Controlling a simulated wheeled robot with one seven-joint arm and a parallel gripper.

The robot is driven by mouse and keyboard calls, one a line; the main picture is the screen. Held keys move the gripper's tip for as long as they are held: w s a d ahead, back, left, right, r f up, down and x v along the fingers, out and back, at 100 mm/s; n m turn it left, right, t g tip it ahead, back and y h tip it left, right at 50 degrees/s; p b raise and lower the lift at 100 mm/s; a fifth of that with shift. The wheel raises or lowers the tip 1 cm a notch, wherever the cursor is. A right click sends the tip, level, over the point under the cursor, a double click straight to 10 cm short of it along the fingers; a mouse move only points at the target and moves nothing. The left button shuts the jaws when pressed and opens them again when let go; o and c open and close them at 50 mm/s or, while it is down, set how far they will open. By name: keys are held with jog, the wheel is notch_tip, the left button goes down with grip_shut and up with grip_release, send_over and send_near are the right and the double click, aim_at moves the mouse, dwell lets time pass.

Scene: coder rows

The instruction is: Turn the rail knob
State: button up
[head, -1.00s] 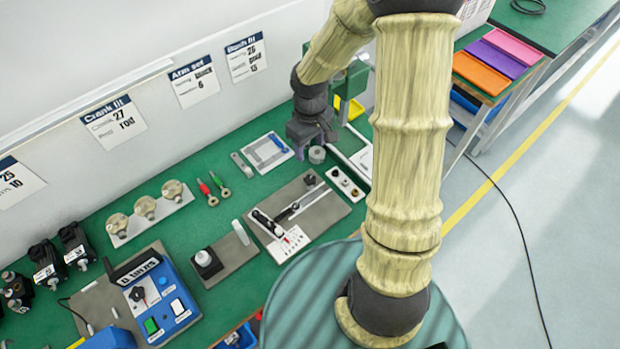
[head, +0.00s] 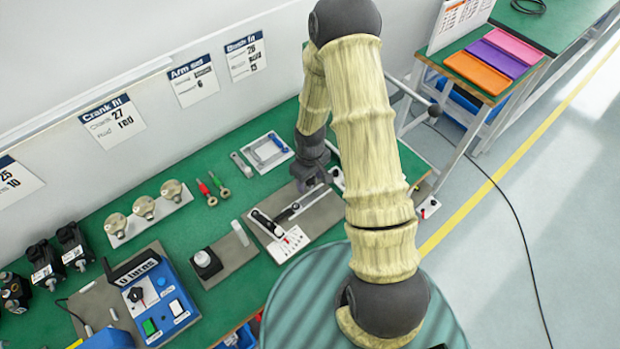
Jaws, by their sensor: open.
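The rail fixture is a grey plate (head: 318,219) on the green bench, with a pale slotted rail (head: 311,201) running diagonally across it. A small dark knob (head: 295,207) sits on the rail near its middle. A black-and-white lever (head: 266,224) and a white printed scale card (head: 289,242) are at the plate's near left end. My gripper (head: 314,187) points down over the far end of the plate, open, with nothing seen between its fingers. It hides the plate's far end, where another small dark round part stood. I cannot tell whether the fingers touch anything.

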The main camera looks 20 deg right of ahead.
jog(key=shift+f, duration=0.15)
jog(key=c, duration=1)
jog(key=shift+o, duration=0.2)
jog(key=shift+n, duration=0.4)
jog(key=o, duration=1)
jog(key=shift+c, duration=0.2)
notch_tip(320, 180, up, 18)
jog(key=shift+f+p, duration=0.25)
jog(key=shift+p, duration=0.2)
